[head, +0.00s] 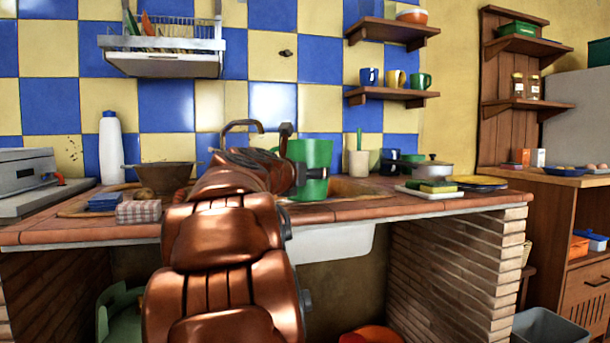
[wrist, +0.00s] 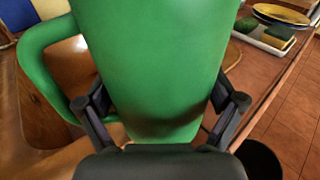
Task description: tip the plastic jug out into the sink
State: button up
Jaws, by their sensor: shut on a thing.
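The green plastic jug (head: 316,158) is upright in the head view, above the sink area. In the wrist view the jug (wrist: 150,55) fills the middle, with its handle (wrist: 35,80) on the left. My gripper (wrist: 160,112) is shut on the jug, with one finger on each side of its body. In the head view my gripper (head: 293,172) is partly hidden behind my own arm. The sink (head: 335,243) shows its white front below the counter edge. Its basin is largely hidden by my arm and the jug. The jug's inside is not visible.
A faucet (head: 243,124) rises behind my arm. Left are a checked cloth (head: 139,212), a brown bowl (head: 162,178) and a white bottle (head: 110,150).

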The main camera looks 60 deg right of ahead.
aim_at(301, 155)
jog(key=shift+s+a+r+n+y+p, duration=0.2)
jog(key=shift+r+y+p, duration=0.3)
jog(key=shift+p, duration=1.75)
jog(key=shift+s+a+r+n+y+p, duration=0.1)
jog(key=shift+a+r+n+y+p, duration=0.3)
jog(key=shift+p, duration=1.85)
jog(key=y+p, duration=0.1)
jog(key=p, duration=0.5)
jog(key=g+y+p, duration=0.1)
jog(key=p, duration=0.5)
jog(key=shift+s+a+r+n, duration=0.1)
jog(key=shift+r+n, duration=0.2)
jog(key=y+p, duration=0.2)
jog(key=p, duration=0.8)
jog(key=shift+r+n+g, duration=0.15)
jog(key=shift+n+g, duration=0.25)
jog(key=y+p, duration=0.1)
jog(key=p, duration=0.4)
jog(key=y+p, duration=0.1)
jog(key=p, duration=0.4)
jog(key=shift+w+d+n+g+y, duration=0.2)
jog(key=shift+d+n+g+y, duration=0.1)
jog(key=shift+d+g, duration=0.1)
jog(key=shift+w+p, duration=0.1)
jog(key=shift+p, duration=0.4)
